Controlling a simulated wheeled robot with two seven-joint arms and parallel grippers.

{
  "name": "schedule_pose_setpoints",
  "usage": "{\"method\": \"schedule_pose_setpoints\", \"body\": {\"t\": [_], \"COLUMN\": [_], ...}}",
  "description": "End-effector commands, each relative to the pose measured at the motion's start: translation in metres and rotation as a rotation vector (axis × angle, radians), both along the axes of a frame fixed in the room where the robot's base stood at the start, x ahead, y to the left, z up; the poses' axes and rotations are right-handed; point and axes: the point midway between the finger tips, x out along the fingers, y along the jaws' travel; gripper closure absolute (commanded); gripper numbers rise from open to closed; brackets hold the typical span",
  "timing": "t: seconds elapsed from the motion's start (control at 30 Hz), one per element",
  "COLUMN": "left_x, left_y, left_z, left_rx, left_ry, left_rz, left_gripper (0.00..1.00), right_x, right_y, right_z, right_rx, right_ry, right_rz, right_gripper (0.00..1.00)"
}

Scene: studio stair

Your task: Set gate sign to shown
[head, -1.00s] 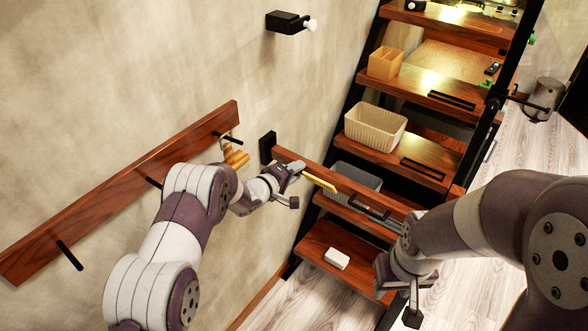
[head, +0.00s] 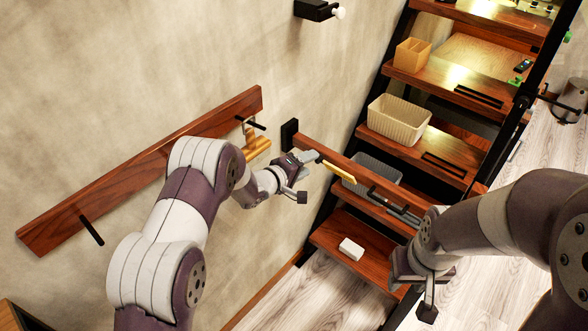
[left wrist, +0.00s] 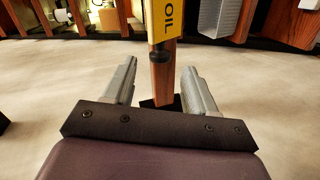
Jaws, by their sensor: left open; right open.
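The yellow gate sign (head: 340,171) hangs at the near end of a wooden gate bar (head: 362,176), by the wall. In the left wrist view, the sign (left wrist: 164,22) stands edgewise with black letters reading "OIL", only partly in view. My left gripper (head: 309,157) is open, close to the sign on its wall side. In the left wrist view, the gate bar (left wrist: 162,78) runs between my open fingers, and the sign lies just beyond the fingertips. My right gripper (head: 405,213) is at the bar's far end, near a dark fitting; its fingers are hard to make out.
A peg rail (head: 140,170) is on the wall at left. The stair beyond the bar holds a cream basket (head: 398,120), a grey basket (head: 372,172), a wooden box (head: 411,55) and a white block (head: 351,249).

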Motion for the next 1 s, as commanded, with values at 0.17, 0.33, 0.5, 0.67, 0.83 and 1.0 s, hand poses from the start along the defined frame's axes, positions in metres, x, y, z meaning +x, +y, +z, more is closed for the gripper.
{"method": "schedule_pose_setpoints", "body": {"t": [0.17,0.33,0.5,0.67,0.83,1.0], "left_x": [-0.034,-0.052,-0.057,-0.058,-0.057,-0.057], "left_y": [0.027,0.041,0.046,0.046,0.046,0.046], "left_z": [0.014,0.019,0.022,0.022,0.021,0.021], "left_rx": [-0.001,0.001,-0.001,-0.001,-0.001,0.027], "left_ry": [-0.001,0.0,0.0,-0.001,-0.001,-0.018], "left_rz": [0.002,0.001,0.0,0.0,0.0,-0.009], "left_gripper": [0.44,0.44,0.44,0.44,0.44,0.44], "right_x": [0.0,0.0,0.0,0.0,0.0,0.0], "right_y": [0.0,0.0,0.0,0.0,0.0,0.0], "right_z": [0.0,0.0,0.0,0.0,0.0,0.0], "right_rx": [0.0,0.0,0.0,0.0,0.0,0.0], "right_ry": [0.0,0.0,0.0,0.0,0.0,0.0], "right_rz": [0.0,0.0,0.0,0.0,0.0,0.0], "right_gripper": [0.57,0.57,0.57,0.57,0.57,0.57]}}
